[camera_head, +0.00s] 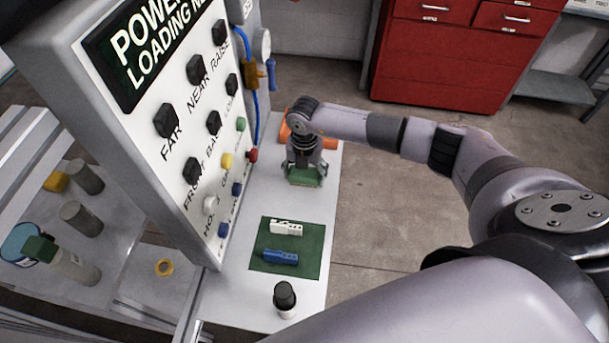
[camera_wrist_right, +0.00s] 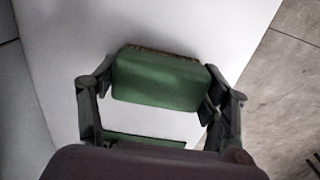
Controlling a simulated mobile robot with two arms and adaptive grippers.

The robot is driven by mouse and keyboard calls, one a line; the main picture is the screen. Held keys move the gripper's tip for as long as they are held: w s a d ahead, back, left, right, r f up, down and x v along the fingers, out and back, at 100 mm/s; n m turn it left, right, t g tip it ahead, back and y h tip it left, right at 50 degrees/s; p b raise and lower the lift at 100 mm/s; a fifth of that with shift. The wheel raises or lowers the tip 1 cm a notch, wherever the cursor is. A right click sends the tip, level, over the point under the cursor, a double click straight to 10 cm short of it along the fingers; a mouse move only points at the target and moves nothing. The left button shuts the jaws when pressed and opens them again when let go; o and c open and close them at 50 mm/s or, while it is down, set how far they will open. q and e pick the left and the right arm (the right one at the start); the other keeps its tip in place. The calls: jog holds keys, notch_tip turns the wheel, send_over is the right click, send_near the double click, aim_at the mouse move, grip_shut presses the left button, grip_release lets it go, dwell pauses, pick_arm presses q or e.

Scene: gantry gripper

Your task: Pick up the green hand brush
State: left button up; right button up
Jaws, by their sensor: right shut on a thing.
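The green hand brush (camera_head: 304,177) is a green block at the far part of the white bench, under my right gripper (camera_head: 305,172). In the right wrist view the brush (camera_wrist_right: 160,78) lies between the two fingers, with a brownish bristle edge along its far side. My right gripper (camera_wrist_right: 160,100) is shut on the brush, with one finger on each side. I cannot tell whether the brush touches the bench. My left gripper is not in view.
A green mat (camera_head: 262,262) on the bench (camera_head: 240,295) holds a white piece (camera_head: 286,228) and a blue piece (camera_head: 281,257). A black-topped bottle (camera_head: 285,298) stands nearer. The control panel (camera_head: 150,130) rises close on the left.

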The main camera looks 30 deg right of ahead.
aim_at(305, 172)
jog(key=c, duration=0.3)
jog(key=shift+r, duration=0.15)
jog(key=shift+r, duration=0.25)
notch_tip(305, 172, up, 19)
jog(key=b, duration=0.4)
jog(key=shift+r+b, duration=0.15)
jog(key=shift+b, duration=0.25)
